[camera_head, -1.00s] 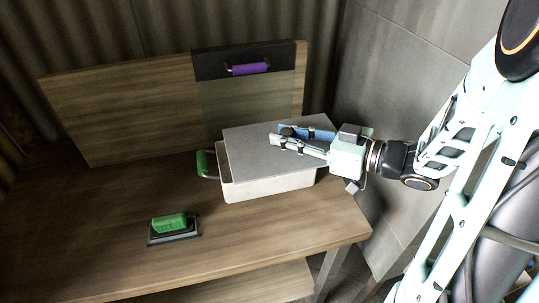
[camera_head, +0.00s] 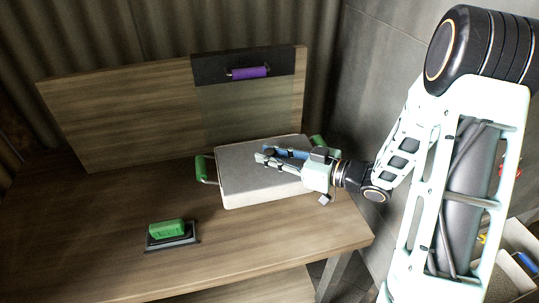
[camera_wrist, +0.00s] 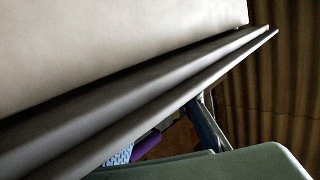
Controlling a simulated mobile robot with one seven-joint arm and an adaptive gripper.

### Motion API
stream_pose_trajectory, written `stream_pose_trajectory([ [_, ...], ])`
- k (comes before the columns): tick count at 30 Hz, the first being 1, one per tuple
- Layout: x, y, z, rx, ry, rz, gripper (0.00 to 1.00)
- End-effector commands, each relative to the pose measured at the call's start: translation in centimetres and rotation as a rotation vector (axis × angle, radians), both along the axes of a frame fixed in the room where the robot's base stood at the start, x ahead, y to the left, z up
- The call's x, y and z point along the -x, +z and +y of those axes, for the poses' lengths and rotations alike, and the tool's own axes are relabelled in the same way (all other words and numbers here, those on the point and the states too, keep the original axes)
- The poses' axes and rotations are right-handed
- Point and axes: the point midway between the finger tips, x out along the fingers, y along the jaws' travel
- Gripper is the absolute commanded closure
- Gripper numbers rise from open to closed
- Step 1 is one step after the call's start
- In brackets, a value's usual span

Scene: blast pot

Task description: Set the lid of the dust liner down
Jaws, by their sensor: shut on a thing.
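The dust liner (camera_head: 255,202) is a pale box with a green handle at each end, on the wooden table. Its flat grey lid (camera_head: 240,172) lies level over the top of the box in the head view, with edges roughly in line with the box. Whether it touches the rim all round cannot be told. My gripper (camera_head: 264,155) reaches in from the right, low over the lid, and is shut on it. The grasped part is hidden by the fingers. The wrist view shows a pale surface and long dark edges close up; which part is which is unclear.
A black brush or block with a green grip (camera_head: 167,229) lies at the table's front left. Behind the liner stands an upright wooden board (camera_head: 120,115) with a purple handle (camera_head: 249,71). The left of the wooden table (camera_head: 80,210) is clear. A grey wall is on the right.

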Motion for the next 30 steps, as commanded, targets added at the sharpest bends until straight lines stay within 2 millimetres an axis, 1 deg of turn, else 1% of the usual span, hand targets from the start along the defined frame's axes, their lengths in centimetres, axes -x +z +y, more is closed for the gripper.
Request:
stream_pose_trajectory([
  [5,0.0,0.1,0.0,0.0,0.0,-0.001,1.0],
  [11,0.0,-0.5,0.0,0.0,0.0,-0.001,1.0],
  [12,0.0,-0.4,0.0,0.0,0.0,-0.001,0.77],
  [16,0.0,-0.4,0.0,0.0,0.0,-0.001,0.63],
  [24,0.0,-0.3,0.0,0.0,0.0,-0.001,0.63],
  [28,0.0,0.5,0.0,0.0,0.0,-0.002,0.63],
  [30,0.4,0.3,-1.1,0.0,-0.005,-0.002,0.63],
])
